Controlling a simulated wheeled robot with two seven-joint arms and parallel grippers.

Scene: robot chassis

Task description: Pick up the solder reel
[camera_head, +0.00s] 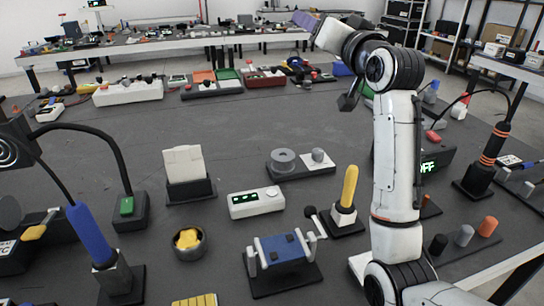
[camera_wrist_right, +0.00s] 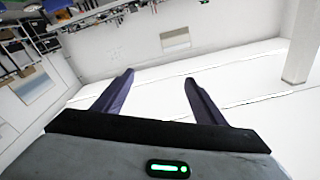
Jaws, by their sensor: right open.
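A grey ring-shaped reel (camera_head: 284,160), which looks like the solder reel, sits on a black base (camera_head: 318,172) in the middle of the dark table, beside a smaller light cylinder. My right arm rises at the right of the head view and bends left at the top, well above and behind the reel. My right gripper (camera_wrist_right: 158,76) shows in the wrist view with its two purple fingers spread and nothing between them. It faces a white wall and floor, away from the reel. My left gripper is not in view.
A white box with a green display (camera_head: 256,202), a blue roll on a stand (camera_head: 282,248), a yellow-handled tool (camera_head: 349,187) and a card holder (camera_head: 186,170) stand around the reel. The table (camera_head: 220,125) behind it is clear. Boxes line its far edge.

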